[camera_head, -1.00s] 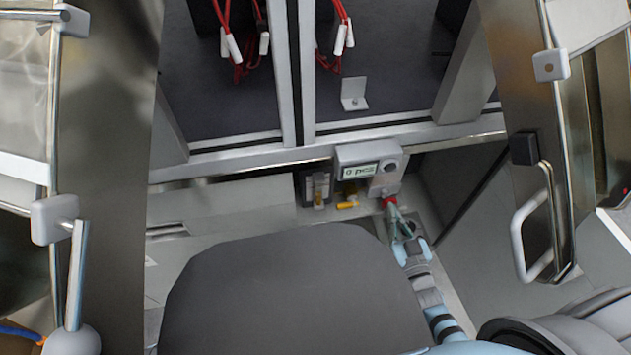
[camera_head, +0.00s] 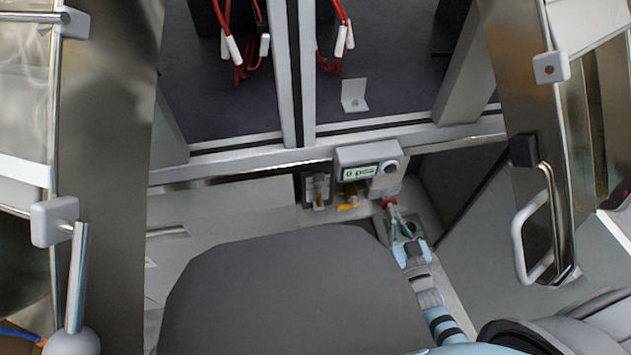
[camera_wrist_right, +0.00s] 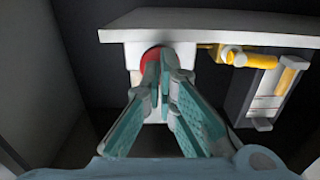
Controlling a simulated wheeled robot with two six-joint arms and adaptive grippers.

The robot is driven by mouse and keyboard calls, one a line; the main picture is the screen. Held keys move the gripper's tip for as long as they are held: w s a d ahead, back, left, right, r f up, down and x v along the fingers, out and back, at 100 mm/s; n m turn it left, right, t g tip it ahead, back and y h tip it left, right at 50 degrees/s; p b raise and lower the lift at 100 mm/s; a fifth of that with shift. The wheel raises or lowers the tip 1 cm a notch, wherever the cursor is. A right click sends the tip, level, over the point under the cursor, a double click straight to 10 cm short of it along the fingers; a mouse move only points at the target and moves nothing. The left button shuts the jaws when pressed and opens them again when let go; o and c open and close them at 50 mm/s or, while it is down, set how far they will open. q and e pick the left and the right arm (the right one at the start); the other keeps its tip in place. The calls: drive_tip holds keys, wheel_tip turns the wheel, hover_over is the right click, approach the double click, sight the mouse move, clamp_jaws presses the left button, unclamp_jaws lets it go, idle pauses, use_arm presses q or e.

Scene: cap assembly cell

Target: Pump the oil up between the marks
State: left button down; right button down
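A red button (camera_wrist_right: 150,60) sits on a white block under a pale ledge in the right wrist view, partly hidden by my fingers. It also shows as a small red spot in the head view (camera_head: 389,203). My right gripper (camera_wrist_right: 165,72) has its fingertips together, in front of the button; I cannot tell whether they touch it. In the head view the gripper (camera_head: 393,211) points up at the button. A sight gauge (camera_wrist_right: 268,90) with a white face and red lines hangs at the right; its oil level is unreadable. My left gripper is out of view.
A grey display box (camera_head: 368,162) sits above the button. A yellow fitting (camera_wrist_right: 235,55) runs beside the gauge. A steel door with a handle (camera_head: 533,225) stands open at the right. My own dark body part covers the lower middle.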

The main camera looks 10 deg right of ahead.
drive_tip(key=shift+w, duration=0.15)
drive_tip(key=shift+s+p, duration=0.3)
drive_tip(key=shift+s, duration=0.65)
idle(0.4)
drive_tip(key=shift+w, duration=0.1)
idle(1.3)
